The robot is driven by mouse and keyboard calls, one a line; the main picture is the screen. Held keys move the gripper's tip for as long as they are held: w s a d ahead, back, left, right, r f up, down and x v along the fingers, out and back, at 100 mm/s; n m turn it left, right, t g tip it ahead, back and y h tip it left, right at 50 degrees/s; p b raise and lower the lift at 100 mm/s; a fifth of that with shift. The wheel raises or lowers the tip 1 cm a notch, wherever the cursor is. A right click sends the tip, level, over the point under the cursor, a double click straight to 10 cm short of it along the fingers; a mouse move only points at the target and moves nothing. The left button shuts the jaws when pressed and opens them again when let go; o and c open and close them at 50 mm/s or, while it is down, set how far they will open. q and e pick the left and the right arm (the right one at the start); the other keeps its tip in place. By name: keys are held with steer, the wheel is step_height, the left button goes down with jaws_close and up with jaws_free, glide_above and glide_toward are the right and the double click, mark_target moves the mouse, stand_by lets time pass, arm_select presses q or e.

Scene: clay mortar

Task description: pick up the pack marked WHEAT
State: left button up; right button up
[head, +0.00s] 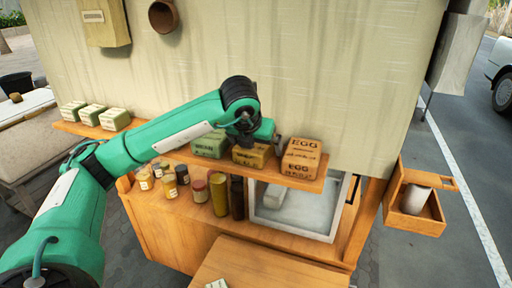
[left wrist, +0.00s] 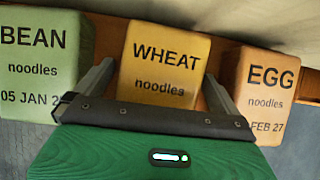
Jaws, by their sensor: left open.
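The yellow WHEAT pack (head: 250,157) stands upright on the wooden shelf, between the green BEAN pack (head: 210,144) and the orange-tan EGG pack (head: 301,158). In the left wrist view the WHEAT pack (left wrist: 165,62) faces me, its label reading "WHEAT noodles". My left gripper (head: 262,142) is open right at the pack and partly covers its top in the head view. In the left wrist view the fingers of my left gripper (left wrist: 158,82) lie on either side of the WHEAT pack, near the BEAN pack (left wrist: 38,65) and the EGG pack (left wrist: 265,92). My right gripper is out of view.
Jars and bottles (head: 218,193) stand on the counter below the shelf, beside a sink (head: 297,213). More green packs (head: 93,115) sit at the shelf's left end. A pale wall (head: 300,70) rises behind the shelf. A wooden box (head: 407,213) with a cup hangs at right.

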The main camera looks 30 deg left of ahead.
arm_select(q)
steer(key=shift+f+b, duration=0.2)
steer(key=shift+b, duration=0.25)
steer(key=c, duration=1.1)
